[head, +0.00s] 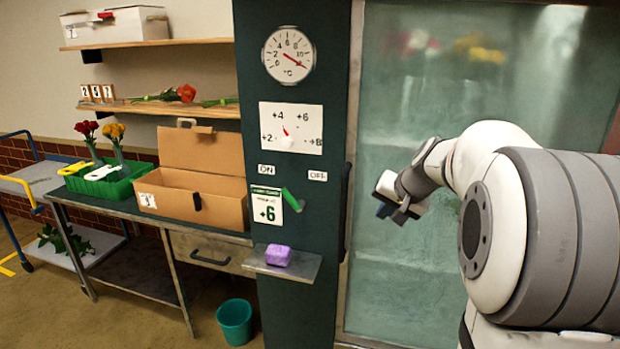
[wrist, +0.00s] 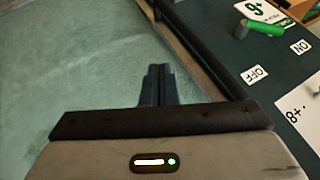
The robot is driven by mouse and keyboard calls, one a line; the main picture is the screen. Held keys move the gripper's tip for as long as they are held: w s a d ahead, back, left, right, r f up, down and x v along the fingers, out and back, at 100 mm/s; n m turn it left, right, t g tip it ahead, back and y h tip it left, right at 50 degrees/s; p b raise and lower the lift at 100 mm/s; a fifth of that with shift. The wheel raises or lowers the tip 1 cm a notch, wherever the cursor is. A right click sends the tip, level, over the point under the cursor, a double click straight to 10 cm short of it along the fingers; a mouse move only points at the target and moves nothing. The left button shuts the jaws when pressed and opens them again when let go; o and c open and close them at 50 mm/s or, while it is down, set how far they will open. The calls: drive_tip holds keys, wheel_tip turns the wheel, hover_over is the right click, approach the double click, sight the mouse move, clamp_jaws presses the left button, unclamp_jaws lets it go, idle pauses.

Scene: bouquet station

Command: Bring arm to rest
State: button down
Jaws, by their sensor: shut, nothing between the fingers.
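My gripper (head: 390,207) hangs in the air in front of the frosted glass door (head: 440,260), to the right of the green panel. In the wrist view my gripper (wrist: 158,85) shows its two dark fingers together with nothing between them. The arm is bent, coming in from the right edge of the head view. The gripper appears apart from the door and its dark handle (head: 345,210).
The dark green panel (head: 252,120) carries a temperature dial (head: 288,54), a setting dial (head: 290,129), a green lever (head: 291,199) and a +6 card (head: 266,206). A purple block (head: 278,255) sits on a small shelf. A cardboard box (head: 200,195) stands on the bench at left.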

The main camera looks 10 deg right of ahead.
drive_tip(key=s+a+f+n+g, duration=0.1)
drive_tip(key=s+a+f+n, duration=0.1)
drive_tip(key=s, duration=0.7)
drive_tip(key=s+a+f+n+g+h, duration=0.1)
drive_tip(key=s+a+f+n+g, duration=0.1)
drive_tip(key=s+a, duration=0.4)
drive_tip(key=s+a+f+n+g, duration=0.1)
drive_tip(key=s+a+f, duration=0.3)
drive_tip(key=s, duration=0.8)
drive_tip(key=shift+a+f+n+h, duration=0.3)
drive_tip(key=shift+a+n+h, duration=0.1)
drive_tip(key=shift+n, duration=0.2)
